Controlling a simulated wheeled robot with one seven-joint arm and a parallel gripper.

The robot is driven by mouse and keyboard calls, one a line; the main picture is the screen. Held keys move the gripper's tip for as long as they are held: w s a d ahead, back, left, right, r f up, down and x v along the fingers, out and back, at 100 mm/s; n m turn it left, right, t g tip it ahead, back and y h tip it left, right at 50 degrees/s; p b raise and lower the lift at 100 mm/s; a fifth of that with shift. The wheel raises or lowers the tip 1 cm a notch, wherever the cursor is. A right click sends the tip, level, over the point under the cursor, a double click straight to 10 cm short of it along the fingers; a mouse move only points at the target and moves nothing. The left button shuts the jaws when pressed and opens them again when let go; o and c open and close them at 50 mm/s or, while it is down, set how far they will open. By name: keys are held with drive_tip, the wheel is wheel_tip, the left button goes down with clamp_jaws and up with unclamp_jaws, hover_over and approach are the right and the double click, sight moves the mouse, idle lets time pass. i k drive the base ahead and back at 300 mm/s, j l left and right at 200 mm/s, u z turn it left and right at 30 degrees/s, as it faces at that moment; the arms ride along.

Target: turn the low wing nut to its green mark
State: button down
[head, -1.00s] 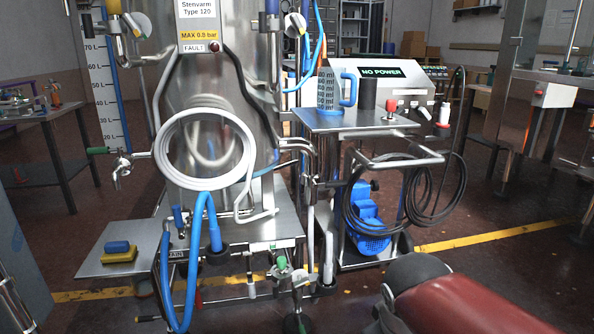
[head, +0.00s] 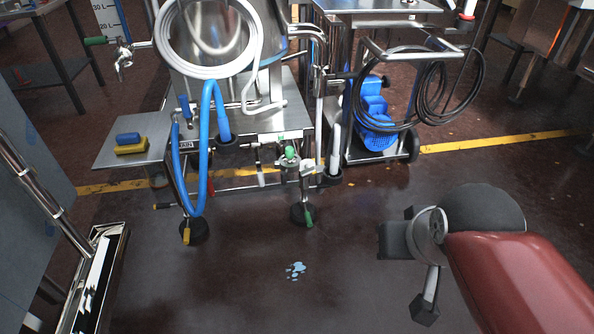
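Small valve fittings sit low at the front of the steel tank frame. One fitting has a green top (head: 290,153), and a green tip (head: 309,217) hangs below a steel fitting (head: 307,170). I cannot tell which part is the low wing nut or its green mark at this size. My gripper (head: 411,273), dark and grey at the end of my red arm, is at the lower right over the floor, well apart from the fittings. Its two dark end pieces show, but whether its fingers are open is unclear.
A blue hose (head: 205,150) loops down left of the fittings. A yellow and blue sponge (head: 130,143) lies on a side plate. A cart with a coiled black cable (head: 430,95) stands at right.

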sight(309, 171)
drive_tip(key=j+u, duration=0.85)
drive_tip(key=j, duration=0.3)
